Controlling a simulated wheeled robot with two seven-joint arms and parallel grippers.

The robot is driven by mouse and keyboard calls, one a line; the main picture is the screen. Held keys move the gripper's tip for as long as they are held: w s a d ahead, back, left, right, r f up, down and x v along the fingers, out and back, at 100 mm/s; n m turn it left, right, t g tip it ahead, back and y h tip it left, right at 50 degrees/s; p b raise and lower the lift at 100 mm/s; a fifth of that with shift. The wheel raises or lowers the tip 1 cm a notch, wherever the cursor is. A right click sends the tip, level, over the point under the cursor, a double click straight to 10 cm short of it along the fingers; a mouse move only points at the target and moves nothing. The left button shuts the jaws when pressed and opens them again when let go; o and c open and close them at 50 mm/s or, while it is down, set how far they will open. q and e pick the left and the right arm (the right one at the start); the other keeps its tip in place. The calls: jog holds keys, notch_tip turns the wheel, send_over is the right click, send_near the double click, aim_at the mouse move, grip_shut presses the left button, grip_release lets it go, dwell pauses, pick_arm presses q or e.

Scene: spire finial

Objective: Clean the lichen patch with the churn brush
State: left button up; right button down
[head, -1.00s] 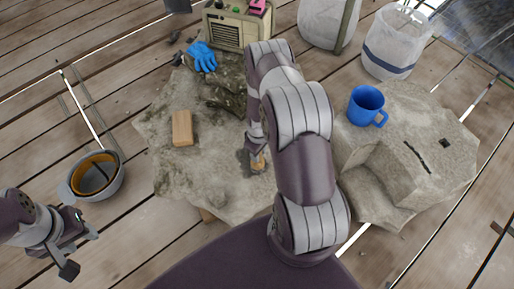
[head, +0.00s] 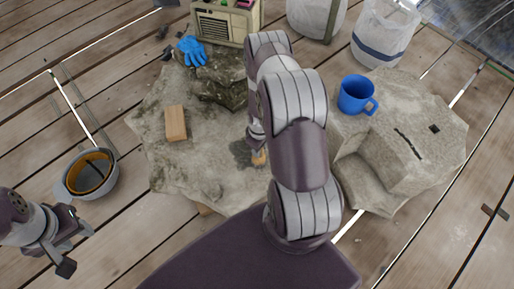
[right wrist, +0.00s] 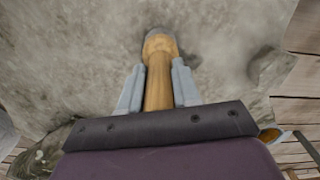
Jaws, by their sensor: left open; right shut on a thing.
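The churn brush (right wrist: 158,85) has a pale wooden handle. My right gripper (right wrist: 159,80) is shut on the handle, with one grey finger on each side. The brush's far end points at the stone, its bristles barely showing; I cannot tell whether they touch. In the head view, a bit of the brush (head: 259,158) shows beside my right arm, which hides most of that gripper. A dark patch (head: 241,151), perhaps the lichen patch, lies on the pale stone slab (head: 185,165) just left of the brush. My left gripper (head: 78,248) is open and empty at the lower left.
A wooden block (head: 175,123) and a blue glove (head: 190,50) lie on the stone. A blue mug (head: 357,95) stands on the right-hand stone (head: 400,150). A grey bucket (head: 110,187) stands on the planks near my left gripper. A radio-like box (head: 222,22) and white sacks (head: 383,38) stand behind.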

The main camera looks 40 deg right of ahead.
jog(key=w+d+b, duration=0.2)
jog(key=w+b, duration=0.4)
jog(key=w, duration=0.5)
jog(key=shift+w+d+b, duration=0.2)
jog(key=shift+w+b, duration=0.15)
jog(key=shift+b, duration=0.05)
dwell(0.9)
jog(key=shift+r, duration=0.15)
notch_tip(320, 180, up, 7)
jog(key=p, duration=0.6)
